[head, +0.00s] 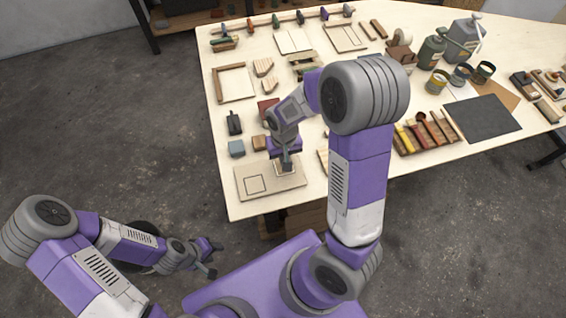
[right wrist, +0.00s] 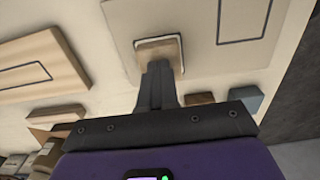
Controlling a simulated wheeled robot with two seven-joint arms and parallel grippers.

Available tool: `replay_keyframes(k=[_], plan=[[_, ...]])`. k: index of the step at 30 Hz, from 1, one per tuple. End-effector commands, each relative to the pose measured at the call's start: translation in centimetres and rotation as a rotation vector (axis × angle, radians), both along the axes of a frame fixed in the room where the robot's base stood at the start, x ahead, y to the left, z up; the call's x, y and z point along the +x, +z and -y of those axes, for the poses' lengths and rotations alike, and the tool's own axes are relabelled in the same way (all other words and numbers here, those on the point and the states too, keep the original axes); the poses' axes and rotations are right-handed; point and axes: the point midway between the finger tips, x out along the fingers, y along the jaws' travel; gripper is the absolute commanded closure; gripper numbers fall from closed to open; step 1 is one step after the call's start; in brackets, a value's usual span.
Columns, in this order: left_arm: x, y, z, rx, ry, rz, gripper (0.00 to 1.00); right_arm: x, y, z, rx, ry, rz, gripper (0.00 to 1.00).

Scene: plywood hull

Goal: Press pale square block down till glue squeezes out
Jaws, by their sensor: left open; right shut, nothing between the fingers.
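The pale square block (head: 284,168) lies flat on a thin plywood board (head: 292,182) at the table's near left edge. In the right wrist view, the block (right wrist: 158,50) sits on the board (right wrist: 195,30), with a thin pale border along its edges; I cannot tell whether this is glue. My right gripper (head: 286,160) is shut and empty, pointing down over the block. In the wrist view its fingertips (right wrist: 158,68) overlap the block's edge; contact is unclear. My left gripper (head: 212,258) is open, low and away from the table at left.
A drawn square outline (head: 256,184) is bare on the board's left part. A blue-grey block (head: 237,148) and a brown block (head: 259,142) stand just behind. A dark grey mat (head: 482,118), bottles and cans occupy the right side.

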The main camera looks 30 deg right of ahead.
Motion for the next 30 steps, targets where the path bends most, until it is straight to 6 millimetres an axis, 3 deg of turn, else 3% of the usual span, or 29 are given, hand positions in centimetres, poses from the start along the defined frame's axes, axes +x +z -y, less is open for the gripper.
replay_keyframes(k=[24,30], plan=[[0.0,5.2,0.0,0.0,0.0,0.0,0.57,0.2,6.2,0.0,0.0,0.0,0.007,1.0],[0.0,5.8,0.0,0.0,0.0,0.0,0.57,0.2,6.9,0.0,0.001,0.0,0.006,1.0]])
